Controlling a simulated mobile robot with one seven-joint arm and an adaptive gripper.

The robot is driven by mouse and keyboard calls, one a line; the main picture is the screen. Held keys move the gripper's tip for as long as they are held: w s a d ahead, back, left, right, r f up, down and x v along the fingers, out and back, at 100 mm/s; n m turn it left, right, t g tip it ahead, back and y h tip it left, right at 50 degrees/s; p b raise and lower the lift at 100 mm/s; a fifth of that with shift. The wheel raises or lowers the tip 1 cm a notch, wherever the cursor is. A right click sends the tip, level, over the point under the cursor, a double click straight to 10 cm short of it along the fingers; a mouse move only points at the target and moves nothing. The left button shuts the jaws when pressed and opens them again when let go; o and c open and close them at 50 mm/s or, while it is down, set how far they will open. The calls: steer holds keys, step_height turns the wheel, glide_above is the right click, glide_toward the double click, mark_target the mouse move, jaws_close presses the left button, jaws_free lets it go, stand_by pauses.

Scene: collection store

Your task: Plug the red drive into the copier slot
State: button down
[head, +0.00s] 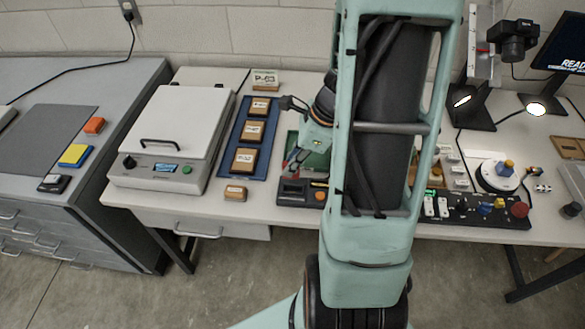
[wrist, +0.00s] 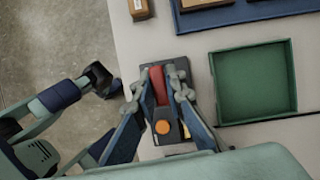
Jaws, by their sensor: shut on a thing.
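The red drive (wrist: 158,84) is between the fingers of my gripper (wrist: 160,92) in the wrist view, and the gripper is shut on it. The copier (wrist: 181,68) is a dark box with an orange button (wrist: 162,127). The drive appears over the copier's top, in line with the button; whether it is in the slot or above it I cannot tell. The slot is hidden by the drive and fingers. In the head view the copier (head: 292,190) stands near the table's front edge, with a bit of the red drive (head: 291,167) just above it.
A green tray (wrist: 291,82) lies right of the copier in the wrist view. A blue tray (head: 233,165) with several labelled wooden blocks and a loose block (head: 235,193) are to the left in the head view. A dark control panel (head: 465,220) is right of my arm.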

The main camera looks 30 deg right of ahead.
mark_target(295, 178)
steer(key=shift+s+d+f+m, duration=0.15)
steer(key=shift+d+f+m, duration=0.1)
steer(key=shift+m, duration=0.15)
step_height(295, 178, down, 6)
steer(key=b, duration=0.5)
steer(key=shift+r, duration=0.25)
steer(key=shift+a+f+b, duration=0.1)
steer(key=shift+f+b, duration=0.4)
steer(key=shift+f, duration=0.05)
stand_by(1.0)
steer(key=c, duration=2.4)
jaws_free()
steer(key=shift+o, duration=0.7)
steer(key=shift+p+v, duration=0.7)
steer(key=shift+v, duration=0.1)
steer(key=p+v, duration=0.7)
steer(key=v, duration=0.2)
steer(key=shift+r+p, duration=0.25)
steer(key=shift+p, duration=0.1)
